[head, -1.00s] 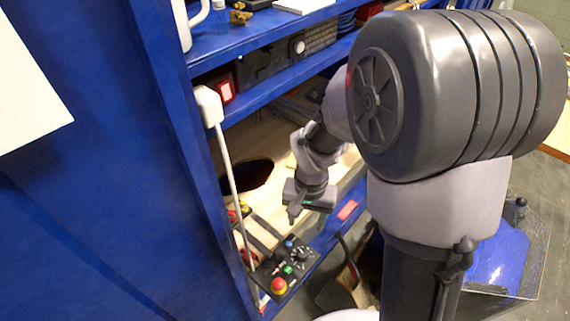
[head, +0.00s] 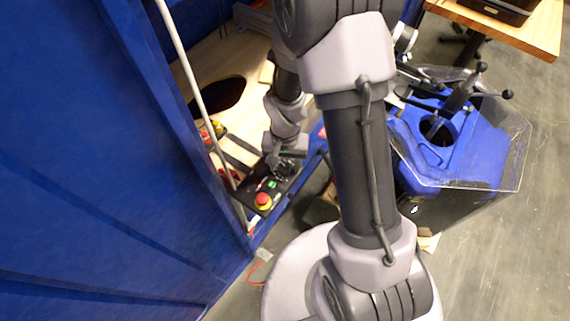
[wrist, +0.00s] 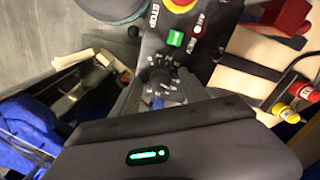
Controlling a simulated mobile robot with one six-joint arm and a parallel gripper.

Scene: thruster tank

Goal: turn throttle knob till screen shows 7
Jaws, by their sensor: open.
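The throttle knob (wrist: 159,79) is a black dial with pale marks around it on the black control panel (wrist: 205,60). In the wrist view my gripper (wrist: 162,87) is open, its two dark fingers on either side of the dial. I cannot tell whether they touch the knob. In the head view my gripper (head: 279,165) is low over the far end of the panel (head: 256,187) and hides the knob. No readable screen digit shows in either view.
The panel also carries a green button (wrist: 175,38) and a red emergency stop on yellow (head: 263,201). Red and yellow connectors (wrist: 283,112) lie to the right in the wrist view. A blue cabinet wall (head: 80,160) stands left, and a blue machine with a clear guard (head: 455,150) right.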

